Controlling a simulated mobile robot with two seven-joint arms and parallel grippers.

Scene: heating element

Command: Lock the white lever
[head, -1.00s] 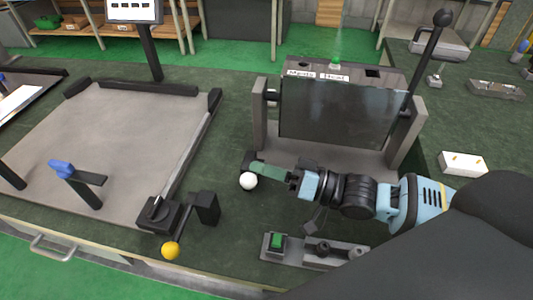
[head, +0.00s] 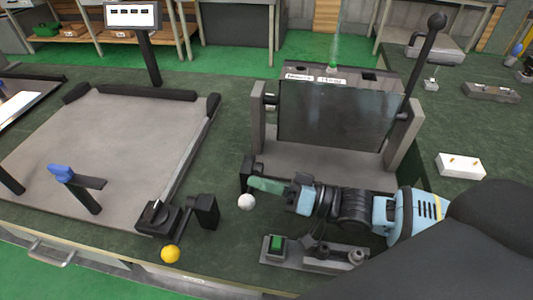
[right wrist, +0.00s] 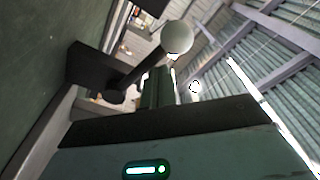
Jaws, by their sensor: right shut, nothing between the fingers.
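The white lever is a dark rod with a white ball knob (head: 246,202) in the head view, in front of the left foot of the dark-screened unit. In the right wrist view the white ball (right wrist: 177,36) shows at the top of its rod, with a dark block (right wrist: 90,65) beside it. My right gripper (head: 254,184) is shut and empty, its green fingertips right beside the lever above the ball. Whether they touch it I cannot tell. In the right wrist view the green fingers (right wrist: 157,88) are together just below the ball. My left gripper is not in view.
A yellow ball lever (head: 170,254) stands at the front of the grey plate (head: 120,130). A unit with a green button (head: 276,243) lies below my right arm. The dark panel (head: 340,115) stands behind the arm, with a tall black lever (head: 425,60) at its right.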

